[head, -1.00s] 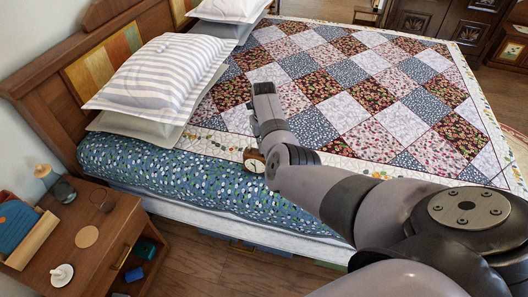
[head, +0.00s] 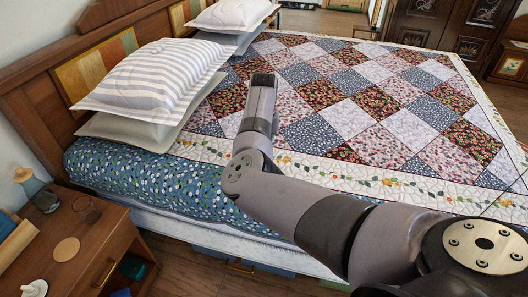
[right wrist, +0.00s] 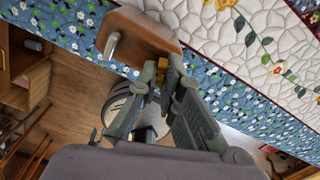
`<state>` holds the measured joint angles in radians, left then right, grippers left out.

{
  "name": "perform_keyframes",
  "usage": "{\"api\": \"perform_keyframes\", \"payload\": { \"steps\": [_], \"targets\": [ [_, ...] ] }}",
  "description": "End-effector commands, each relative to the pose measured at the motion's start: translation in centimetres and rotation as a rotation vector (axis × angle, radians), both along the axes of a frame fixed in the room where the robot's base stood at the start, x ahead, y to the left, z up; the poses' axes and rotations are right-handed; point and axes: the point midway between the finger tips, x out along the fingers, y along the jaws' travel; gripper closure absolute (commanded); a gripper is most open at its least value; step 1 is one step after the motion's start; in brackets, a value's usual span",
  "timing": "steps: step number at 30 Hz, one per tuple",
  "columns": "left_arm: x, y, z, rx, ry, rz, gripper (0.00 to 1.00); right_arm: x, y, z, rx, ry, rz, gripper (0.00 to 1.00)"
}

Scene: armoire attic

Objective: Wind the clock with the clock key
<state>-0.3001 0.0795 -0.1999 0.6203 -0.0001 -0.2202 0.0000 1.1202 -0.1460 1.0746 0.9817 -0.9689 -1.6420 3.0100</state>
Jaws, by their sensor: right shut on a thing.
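In the right wrist view a brown wooden clock (right wrist: 152,32) with rounded corners is at the bed's edge. A grey metal piece (right wrist: 112,45) stands out from its near side. My right gripper (right wrist: 161,75) is beside the clock's lower edge, its fingers close together around a small brass-coloured piece (right wrist: 160,66), which looks like the clock key. The fingers hide most of it, and I cannot tell whether it sits in the clock. In the head view my right arm reaches over the bed; the clock and gripper are hidden. My left gripper is not in view.
The patchwork quilt (head: 345,115) covers the bed, with striped pillows (head: 150,75) at the headboard.

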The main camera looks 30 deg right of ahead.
Motion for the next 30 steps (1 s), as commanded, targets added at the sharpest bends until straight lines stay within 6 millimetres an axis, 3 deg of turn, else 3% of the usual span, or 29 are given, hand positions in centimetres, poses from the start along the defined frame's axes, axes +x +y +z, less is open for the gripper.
{"api": "perform_keyframes", "payload": {
  "steps": [9, 10, 19, 30],
  "targets": [
    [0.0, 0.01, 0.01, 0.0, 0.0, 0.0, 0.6, 0.06, 0.08, 0.07, 0.001, -0.002, 0.001, 1.0],
    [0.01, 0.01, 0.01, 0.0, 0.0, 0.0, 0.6, 0.07, 0.07, 0.07, 0.001, -0.002, 0.001, 0.92],
    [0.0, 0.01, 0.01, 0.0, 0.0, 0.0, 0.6, 0.04, 0.03, 0.05, 0.0, -0.001, 0.0, 0.72],
    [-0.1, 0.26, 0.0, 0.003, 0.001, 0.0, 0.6, 0.09, -0.03, 0.69, -0.001, -0.003, 0.0, 0.72]
  ]
}}
